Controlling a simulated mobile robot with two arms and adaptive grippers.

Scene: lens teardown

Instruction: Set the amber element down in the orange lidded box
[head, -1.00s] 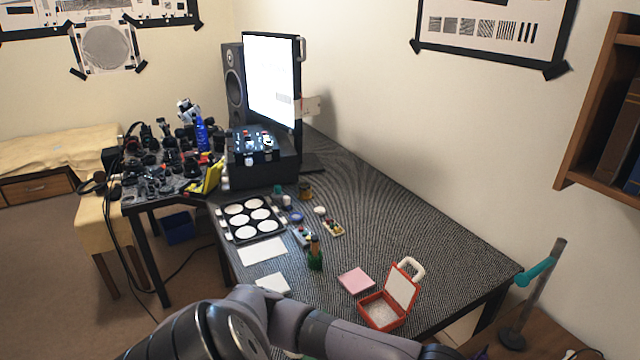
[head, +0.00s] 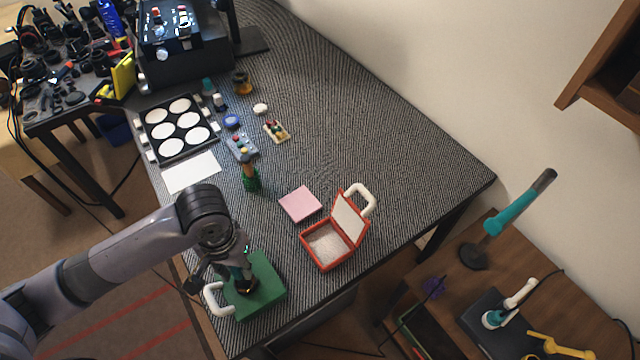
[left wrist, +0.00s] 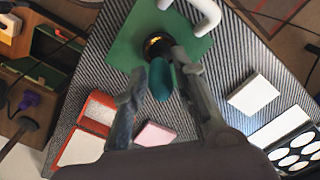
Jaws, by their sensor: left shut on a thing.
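The orange lidded box (head: 318,262) stands open at the table's front right, its lid tipped back and pale lining bare; it also shows in the left wrist view (left wrist: 98,112). My left gripper (head: 244,284) is low over a green case (head: 270,302) with a white handle, left of the orange box. In the left wrist view the gripper (left wrist: 162,68) is shut on a teal rounded tool (left wrist: 162,82). A dark round piece with an amber glint (left wrist: 155,44), likely the amber element, shows just beyond the fingertips. Whether the tool holds it or it rests on the green case I cannot tell. My right gripper is out of view.
A pink pad (head: 300,204) lies beside the orange box. A green holder (head: 251,182) stands behind it. A black tray of white discs (head: 184,155) and a white sheet (head: 191,173) lie farther left. The table's right half is clear.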

